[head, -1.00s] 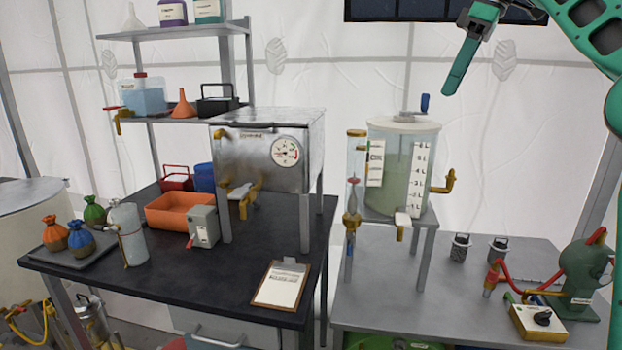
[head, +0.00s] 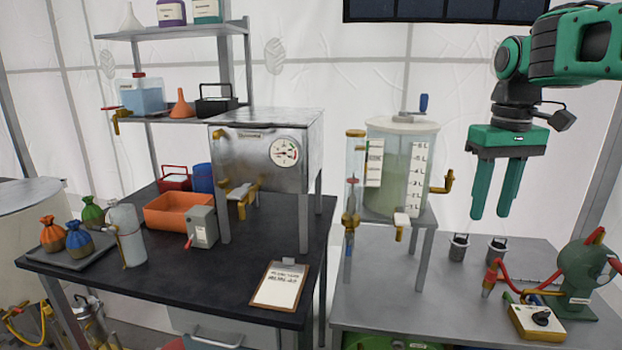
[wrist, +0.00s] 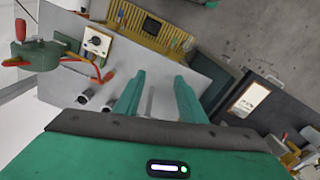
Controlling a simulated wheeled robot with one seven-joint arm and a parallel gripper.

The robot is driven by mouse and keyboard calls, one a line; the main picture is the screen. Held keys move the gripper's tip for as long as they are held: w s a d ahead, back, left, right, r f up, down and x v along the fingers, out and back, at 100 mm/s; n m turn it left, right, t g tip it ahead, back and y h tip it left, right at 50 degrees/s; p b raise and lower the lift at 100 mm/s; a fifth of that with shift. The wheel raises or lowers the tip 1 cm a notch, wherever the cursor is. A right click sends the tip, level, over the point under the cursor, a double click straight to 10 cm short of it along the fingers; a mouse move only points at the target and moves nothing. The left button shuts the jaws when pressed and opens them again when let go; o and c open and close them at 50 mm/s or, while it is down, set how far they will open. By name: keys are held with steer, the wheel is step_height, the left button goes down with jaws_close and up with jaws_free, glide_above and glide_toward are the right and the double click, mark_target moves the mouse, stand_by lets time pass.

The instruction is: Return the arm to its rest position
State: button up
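My gripper (head: 490,217) is green with two long fingers and hangs pointing down at the right of the head view. It is above the right grey table (head: 400,312), to the right of the clear graduated tank. The fingers stand apart with nothing between them. In the wrist view my gripper (wrist: 160,82) also shows two spread, empty fingers, with the grey table top beyond them. Part of my green arm shows at the upper right of the head view.
The graduated tank (head: 392,175) with a brass tap stands left of my gripper. Two small dark canisters (head: 459,247) (head: 497,249) are below it. A green pump (head: 580,275) with a red hose stands at the right. A metal box with a gauge (head: 262,160) stands on the black table.

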steer(key=s+d+f+m, duration=0.3)
steer(key=s+f, duration=0.6)
steer(key=s, duration=0.3)
steer(key=s+d+f+m, duration=0.4)
steer(key=s+f, duration=0.5)
steer(key=s, duration=0.3)
steer(key=shift+s+f+m, duration=0.2)
steer(key=shift+f+m, duration=0.1)
steer(key=shift+f, duration=0.1)
steer(key=shift+g, duration=0.3)
steer(key=shift+w+f, duration=0.2)
steer(key=shift+w, duration=0.45)
